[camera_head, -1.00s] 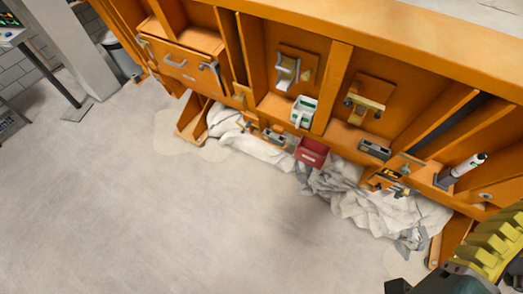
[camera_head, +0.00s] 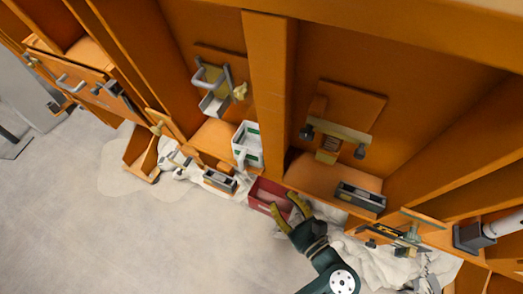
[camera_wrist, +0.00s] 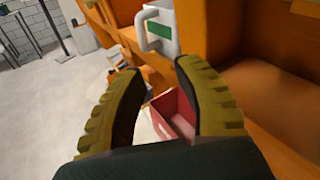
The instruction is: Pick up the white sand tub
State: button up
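The white sand tub (camera_head: 246,146) is a white box with green patches and a handle. It stands on an orange ledge beside an upright orange post. In the wrist view the tub (camera_wrist: 160,28) is at the top, beyond my fingertips, with its handle on the left. My gripper (camera_head: 288,205) is open and empty, below and to the right of the tub in the head view. Its yellow ribbed fingers (camera_wrist: 160,70) are spread apart in the wrist view. They do not touch the tub.
A red bin (camera_head: 262,190) sits just by my fingers, and shows between them in the wrist view (camera_wrist: 178,112). A grey box (camera_head: 219,180) lies left of it, another dark box (camera_head: 361,196) on the right ledge. Orange posts wall in the bays. The floor at left is clear.

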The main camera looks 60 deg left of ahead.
jog(key=s+a+f+m+g+y, duration=0.1)
jog(key=s+a+f, duration=0.1)
jog(key=s, duration=0.1)
jog(key=b, duration=0.2)
send_near(243, 167)
jog(key=a, duration=0.5)
jog(key=shift+s+a+f, duration=0.1)
jog(key=shift+s+a, duration=0.1)
jog(key=shift+s, duration=0.15)
jog(key=a+b, duration=0.1)
jog(key=a, duration=0.4)
jog(key=shift+s+a, duration=0.1)
jog(key=shift+a, duration=0.25)
grip_shut()
